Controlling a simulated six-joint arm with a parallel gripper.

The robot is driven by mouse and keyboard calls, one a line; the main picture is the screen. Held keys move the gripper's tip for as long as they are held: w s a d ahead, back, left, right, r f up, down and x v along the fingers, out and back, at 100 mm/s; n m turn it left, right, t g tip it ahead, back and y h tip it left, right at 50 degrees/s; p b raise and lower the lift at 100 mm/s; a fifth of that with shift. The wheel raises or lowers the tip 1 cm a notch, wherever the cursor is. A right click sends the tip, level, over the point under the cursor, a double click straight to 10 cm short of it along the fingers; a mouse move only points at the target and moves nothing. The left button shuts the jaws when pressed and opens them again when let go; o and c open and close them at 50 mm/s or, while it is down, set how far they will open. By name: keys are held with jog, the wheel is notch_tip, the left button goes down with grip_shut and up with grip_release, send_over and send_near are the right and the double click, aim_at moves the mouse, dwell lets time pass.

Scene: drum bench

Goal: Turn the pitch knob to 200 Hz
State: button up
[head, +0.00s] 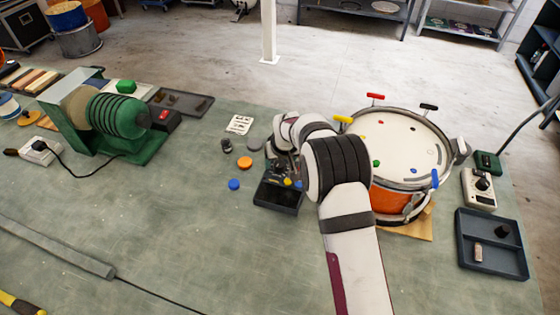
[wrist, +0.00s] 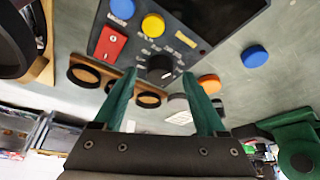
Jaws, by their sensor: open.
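A dark control box (wrist: 190,22) in the wrist view carries a black round knob (wrist: 160,68) with small pale markings around it. The markings are too small to read, so I cannot tell its setting or confirm it is the pitch knob. My gripper (wrist: 160,75) is open, its two green fingers on either side of the knob in the picture with gaps; contact is not visible. In the head view the dark box (head: 277,198) stands left of the drum, and my arm hides part of it and most of the gripper.
The box also has a blue button (wrist: 122,9), a yellow button (wrist: 153,25) and a red switch (wrist: 109,44). The drum (head: 400,145) stands close right of my arm. A white box with a black knob (head: 482,184) and a tray (head: 490,261) are farther right.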

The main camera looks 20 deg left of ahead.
jog(key=shift+w+f, duration=0.1)
jog(key=shift+f, duration=0.1)
jog(key=shift+c, duration=0.3)
grip_shut()
